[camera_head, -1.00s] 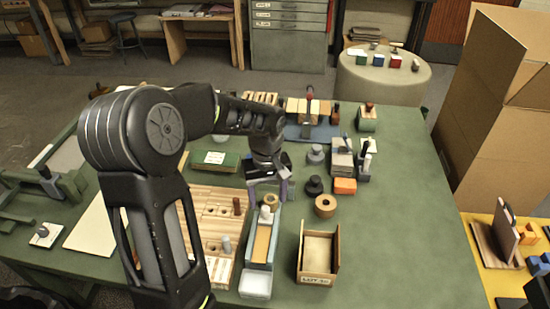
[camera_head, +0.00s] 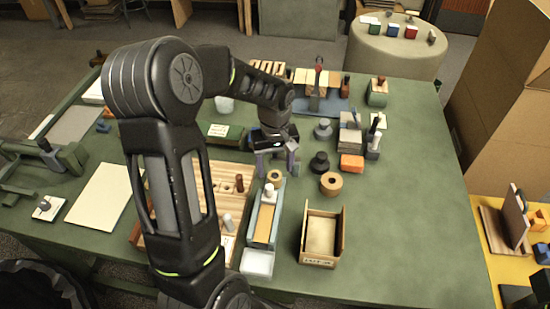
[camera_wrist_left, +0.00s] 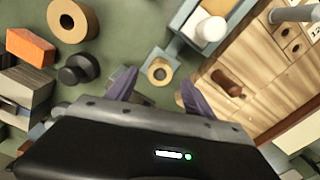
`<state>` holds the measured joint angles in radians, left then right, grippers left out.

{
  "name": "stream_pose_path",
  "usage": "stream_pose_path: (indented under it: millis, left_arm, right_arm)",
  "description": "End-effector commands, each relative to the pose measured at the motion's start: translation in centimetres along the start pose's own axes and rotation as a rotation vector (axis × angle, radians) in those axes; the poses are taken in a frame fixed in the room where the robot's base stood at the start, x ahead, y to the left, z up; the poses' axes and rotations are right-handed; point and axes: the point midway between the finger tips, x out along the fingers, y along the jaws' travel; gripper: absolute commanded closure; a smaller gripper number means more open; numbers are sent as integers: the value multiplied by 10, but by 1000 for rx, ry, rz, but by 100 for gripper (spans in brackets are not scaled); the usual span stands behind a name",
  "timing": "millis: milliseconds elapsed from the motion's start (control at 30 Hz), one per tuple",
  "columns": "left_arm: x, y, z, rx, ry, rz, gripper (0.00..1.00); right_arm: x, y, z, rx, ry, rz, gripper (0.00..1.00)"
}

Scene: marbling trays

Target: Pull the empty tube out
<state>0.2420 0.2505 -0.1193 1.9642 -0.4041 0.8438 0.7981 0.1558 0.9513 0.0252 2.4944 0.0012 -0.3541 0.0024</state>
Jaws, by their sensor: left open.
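My left gripper (camera_head: 277,167) is open, pointing down over the green table beside the head of a narrow blue-grey tray (camera_head: 252,237). A hollow tan ring (camera_head: 274,177) lies just past its fingertips. In the left wrist view the ring (camera_wrist_left: 159,71) shows between and beyond the open fingers (camera_wrist_left: 157,86), with nothing gripped. A wooden board with holes (camera_head: 209,176) holds a brown upright cylinder (camera_head: 239,183) and a pale grey one (camera_head: 227,221). The brown one also shows in the wrist view (camera_wrist_left: 228,82). I cannot tell which piece is the empty tube. My right gripper is out of view.
A white-topped piece (camera_head: 269,191) stands in the narrow tray. To the right are a larger wooden ring (camera_head: 331,183), a black knob (camera_head: 319,162), an orange block (camera_head: 351,162) and an open wooden box (camera_head: 337,238). The table's right side is clear.

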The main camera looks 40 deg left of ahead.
Motion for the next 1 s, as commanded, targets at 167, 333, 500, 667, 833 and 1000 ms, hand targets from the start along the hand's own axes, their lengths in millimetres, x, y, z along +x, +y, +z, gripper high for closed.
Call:
stream_pose_path:
  millis: [167,333,500,667,833,1000]
  left_arm:
    - [27,-1,1,0,-4,-2,39]
    - [43,0,0,0,-2,-1,39]
    - [47,0,0,-1,-1,0,39]
    - [47,0,0,-1,-1,0,39]
    - [47,0,0,0,-1,0,53]
    - [47,0,0,0,-1,0,67]
  right_arm:
    - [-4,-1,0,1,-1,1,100]
    - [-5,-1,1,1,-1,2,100]
    - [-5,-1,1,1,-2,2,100]
    - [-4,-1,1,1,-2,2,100]
    - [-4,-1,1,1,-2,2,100]
    - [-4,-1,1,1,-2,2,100]
